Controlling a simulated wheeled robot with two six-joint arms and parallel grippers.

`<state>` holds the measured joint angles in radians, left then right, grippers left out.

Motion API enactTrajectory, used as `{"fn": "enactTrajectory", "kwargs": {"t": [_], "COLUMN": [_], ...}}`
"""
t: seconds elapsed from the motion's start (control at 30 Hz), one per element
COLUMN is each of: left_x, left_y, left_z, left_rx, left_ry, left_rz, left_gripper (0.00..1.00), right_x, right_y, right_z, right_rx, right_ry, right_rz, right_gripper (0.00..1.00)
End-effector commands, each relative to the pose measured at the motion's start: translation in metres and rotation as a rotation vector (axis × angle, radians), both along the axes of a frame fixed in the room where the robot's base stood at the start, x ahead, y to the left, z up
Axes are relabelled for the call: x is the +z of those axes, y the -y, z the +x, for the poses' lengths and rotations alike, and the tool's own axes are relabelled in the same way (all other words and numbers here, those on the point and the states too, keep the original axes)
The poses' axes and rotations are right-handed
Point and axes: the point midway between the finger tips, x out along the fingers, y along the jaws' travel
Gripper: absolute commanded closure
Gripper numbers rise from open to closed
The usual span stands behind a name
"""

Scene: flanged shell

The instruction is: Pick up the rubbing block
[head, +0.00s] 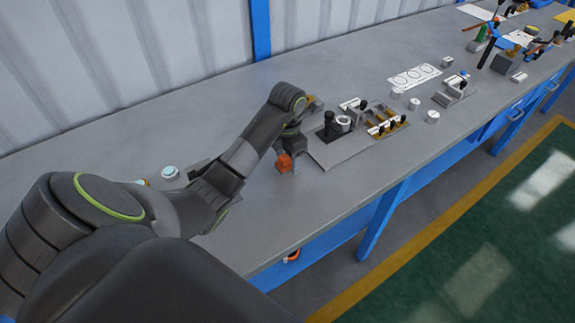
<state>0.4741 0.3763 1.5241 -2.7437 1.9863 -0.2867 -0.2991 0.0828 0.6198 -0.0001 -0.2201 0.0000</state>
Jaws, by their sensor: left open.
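My left arm reaches in from the left over the grey bench (340,90). My left gripper (287,152) points down at the bench, open, its fingers small and partly hidden by my own wrist. A small orange-red block (284,163) shows right at the fingertips. It looks like the rubbing block, but its shape is too small to be sure. I cannot tell whether the fingers touch it. My right gripper is not in view.
Right of the gripper is a grey plate (340,150) with a dark fixture. Beyond it stand a holder with brass-coloured parts (384,120), metal cylinders (432,117) and a white sheet with circles (414,76). A light-topped round part (170,173) lies left, near my arm.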

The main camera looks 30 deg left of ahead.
Motion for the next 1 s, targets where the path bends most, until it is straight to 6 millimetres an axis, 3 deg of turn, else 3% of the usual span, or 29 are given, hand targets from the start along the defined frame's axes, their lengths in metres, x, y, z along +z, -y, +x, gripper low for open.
{"fn": "enactTrajectory", "kwargs": {"t": [0.13,0.53,0.83,1.0], "left_x": [0.001,0.001,0.004,0.019], "left_y": [0.000,0.000,0.000,0.000], "left_z": [0.000,0.000,0.000,0.001], "left_rx": [0.000,0.000,0.000,0.001], "left_ry": [0.000,0.001,0.001,0.003], "left_rz": [0.000,0.001,0.001,0.001], "left_gripper": [0.38,0.89,0.89,0.89], "right_x": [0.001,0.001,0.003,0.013], "right_y": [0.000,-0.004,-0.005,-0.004], "right_z": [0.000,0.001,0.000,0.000], "right_rx": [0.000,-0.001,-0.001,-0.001], "right_ry": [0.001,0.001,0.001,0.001], "right_rz": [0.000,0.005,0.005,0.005], "right_gripper": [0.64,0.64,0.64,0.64]}}
